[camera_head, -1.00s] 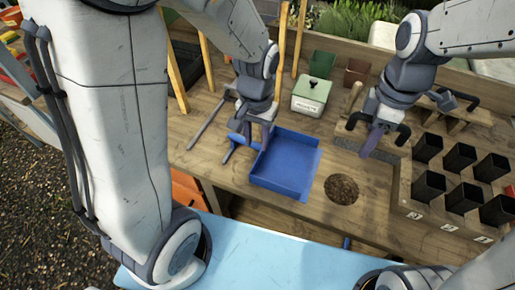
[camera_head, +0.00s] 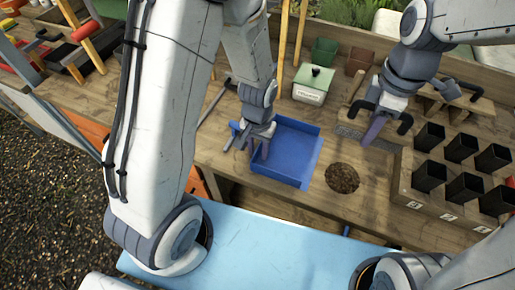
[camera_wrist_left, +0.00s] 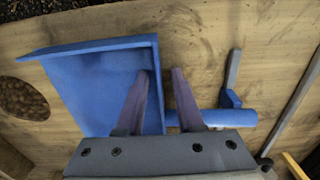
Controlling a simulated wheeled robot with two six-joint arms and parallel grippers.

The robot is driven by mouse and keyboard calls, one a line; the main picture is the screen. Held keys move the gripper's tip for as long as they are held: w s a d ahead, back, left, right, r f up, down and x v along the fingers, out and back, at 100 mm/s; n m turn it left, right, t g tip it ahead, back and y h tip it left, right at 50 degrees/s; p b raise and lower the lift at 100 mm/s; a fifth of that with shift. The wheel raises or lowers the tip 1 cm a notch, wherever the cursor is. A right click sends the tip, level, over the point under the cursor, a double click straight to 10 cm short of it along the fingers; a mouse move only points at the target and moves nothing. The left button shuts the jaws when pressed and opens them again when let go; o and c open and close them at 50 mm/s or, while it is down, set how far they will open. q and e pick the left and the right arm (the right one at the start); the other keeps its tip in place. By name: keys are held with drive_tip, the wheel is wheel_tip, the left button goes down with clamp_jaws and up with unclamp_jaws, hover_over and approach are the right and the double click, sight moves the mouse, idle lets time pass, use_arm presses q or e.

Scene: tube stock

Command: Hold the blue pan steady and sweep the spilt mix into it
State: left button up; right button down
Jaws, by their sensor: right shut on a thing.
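The blue pan (camera_head: 292,150) lies on the wooden bench. It also shows in the left wrist view (camera_wrist_left: 95,85), with its blue handle (camera_wrist_left: 235,118) at the right. My left gripper (camera_head: 258,150) is at the pan's left side. Its fingers (camera_wrist_left: 160,72) are apart, one on each side of the pan's wall; I cannot tell whether they touch it. The spilt mix (camera_head: 342,177) is a dark round patch right of the pan, also in the wrist view (camera_wrist_left: 24,99). My right gripper (camera_head: 372,138) is shut on what appears to be a brush, its grip partly hidden, behind the mix.
A raised wooden rack with several black pots (camera_head: 430,175) stands at the right. A lidded pale green box (camera_head: 312,82) and small green and brown pots stand at the back. Bare bench lies between pan and mix. A light blue surface (camera_head: 270,250) is in front.

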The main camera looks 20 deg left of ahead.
use_arm(q)
clamp_jaws()
idle(1.2)
